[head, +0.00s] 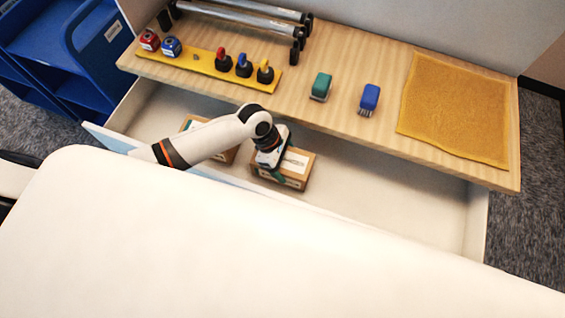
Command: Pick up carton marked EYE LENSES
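An open white drawer (400,197) under the wooden top holds brown cardboard cartons with white labels. One carton (295,182) lies in the middle of the drawer, its label lettering too small to read. My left gripper (272,165) is right over the left end of this carton, pointing down. Its fingers are hidden, so I cannot tell whether they are open or closed on it. Another carton (228,156) lies to the left, mostly hidden under my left arm. I cannot read which one says EYE LENSES. My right gripper is not in view.
The wooden top (340,87) carries a yellow rack (205,68) with stamps, a green brush (321,87), a blue brush (369,98), rollers (245,18) and a mustard mat (455,108). A blue cart (75,50) stands at left. The drawer's right half is empty.

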